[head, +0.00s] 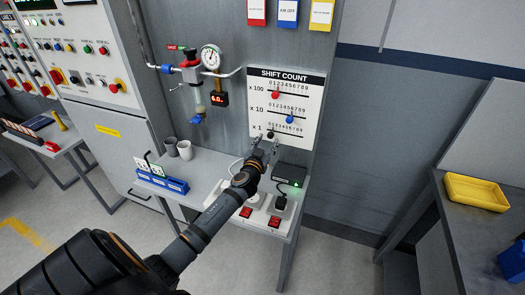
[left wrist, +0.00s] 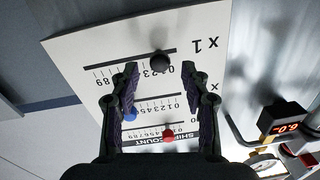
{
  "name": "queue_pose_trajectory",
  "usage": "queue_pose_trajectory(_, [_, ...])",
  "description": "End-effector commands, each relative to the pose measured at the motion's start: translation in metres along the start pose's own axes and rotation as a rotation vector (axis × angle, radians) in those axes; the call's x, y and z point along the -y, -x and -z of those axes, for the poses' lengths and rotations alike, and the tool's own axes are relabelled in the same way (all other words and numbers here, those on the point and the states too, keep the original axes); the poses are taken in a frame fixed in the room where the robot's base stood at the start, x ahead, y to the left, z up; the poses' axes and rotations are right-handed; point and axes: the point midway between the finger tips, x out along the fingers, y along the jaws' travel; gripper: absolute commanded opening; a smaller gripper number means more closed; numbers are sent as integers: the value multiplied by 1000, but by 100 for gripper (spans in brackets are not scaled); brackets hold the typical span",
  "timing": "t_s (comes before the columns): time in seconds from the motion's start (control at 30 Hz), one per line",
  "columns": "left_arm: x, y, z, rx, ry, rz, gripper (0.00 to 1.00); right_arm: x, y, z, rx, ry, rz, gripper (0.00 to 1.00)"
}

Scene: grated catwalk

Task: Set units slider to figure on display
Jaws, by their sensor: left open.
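The white SHIFT COUNT panel (head: 315,95) holds three horizontal sliders. The black units knob (head: 270,134) on the x 1 row sits toward the low end, around 2; its exact figure is hard to read. It also shows in the left wrist view (left wrist: 159,62). The red knob (head: 275,95) is on x 100 and the blue knob (head: 290,119) on x 10.
A gauge (head: 211,57) and red-handled valve piping stand left of the panel. Below is a bench with grey cups (head: 185,150), a blue rack (head: 162,181), a black box (head: 290,174) and red switches (head: 274,222). A yellow tray (head: 476,192) lies on the right table.

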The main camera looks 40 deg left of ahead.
Motion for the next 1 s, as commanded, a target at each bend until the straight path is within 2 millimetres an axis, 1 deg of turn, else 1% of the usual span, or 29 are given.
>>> queue_pose_trajectory(0.03, [0, 14, -2, 2, -3, -3, 47, 0, 0, 0, 0, 0, 0, 47])
queue_pose_trajectory(0.2, [-1, 54, -1, 2, -1, -3, 47, 0, 0, 0, 0, 0, 1, 47])
queue_pose_trajectory(0.3, [0, 70, -1, 2, -2, -2, 47, 1, 0, 0, 0, 0, 1, 47])
queue_pose_trajectory(0.4, [0, 80, -1, 1, -1, -1, 47, 1, 0, 0, 0, 0, 1, 47])
queue_pose_trajectory(0.53, [0, 85, 0, 0, 1, 0, 47, 1, 0, 0, 0, 0, 1, 47])
queue_pose_trajectory(1.0, [0, 85, -1, 4, 2, 3, 47, 1, 0, 0, 0, 0, 1, 47])
